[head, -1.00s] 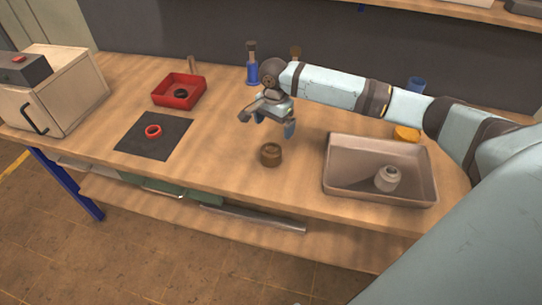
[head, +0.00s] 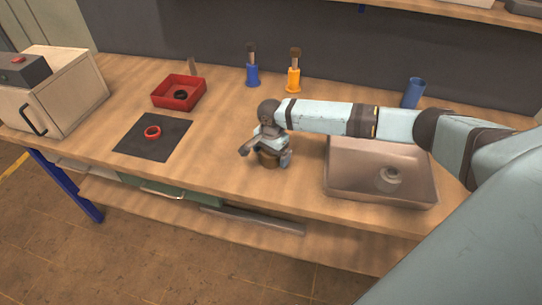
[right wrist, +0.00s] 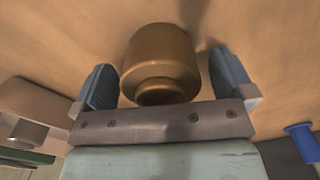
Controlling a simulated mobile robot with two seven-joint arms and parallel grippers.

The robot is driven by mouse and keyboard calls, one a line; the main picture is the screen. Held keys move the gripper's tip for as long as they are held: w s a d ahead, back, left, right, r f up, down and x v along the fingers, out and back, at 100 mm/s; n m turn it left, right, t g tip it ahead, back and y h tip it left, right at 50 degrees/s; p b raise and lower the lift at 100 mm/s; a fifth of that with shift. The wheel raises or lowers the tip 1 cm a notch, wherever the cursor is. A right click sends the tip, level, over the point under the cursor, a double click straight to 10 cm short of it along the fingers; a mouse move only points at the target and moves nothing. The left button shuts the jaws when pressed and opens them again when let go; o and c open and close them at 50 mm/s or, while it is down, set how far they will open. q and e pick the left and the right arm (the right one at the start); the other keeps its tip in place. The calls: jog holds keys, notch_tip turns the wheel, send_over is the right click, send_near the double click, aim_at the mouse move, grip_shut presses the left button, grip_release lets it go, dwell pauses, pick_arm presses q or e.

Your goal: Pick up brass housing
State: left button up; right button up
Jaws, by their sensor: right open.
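The brass housing (head: 268,160) is a small brown-gold round part standing on the bench, left of the metal tray. My right gripper (head: 265,151) is right over it and hides its upper part in the head view. In the right wrist view the brass housing (right wrist: 160,62) lies between the two dark finger pads of my right gripper (right wrist: 163,82). The fingers are apart, with a gap showing on each side of the housing. My left gripper is not in view.
A metal tray (head: 330,185) holding a pale round part (head: 389,179) is to the right. A red bin (head: 160,98), a black mat (head: 175,143) with a red ring (head: 153,132), and blue (head: 252,75) and orange (head: 294,80) brush holders stand elsewhere on the bench.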

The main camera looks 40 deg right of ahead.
jog(key=c, duration=1.3)
jog(key=shift+o, duration=0.2)
jog(key=shift+r, duration=0.1)
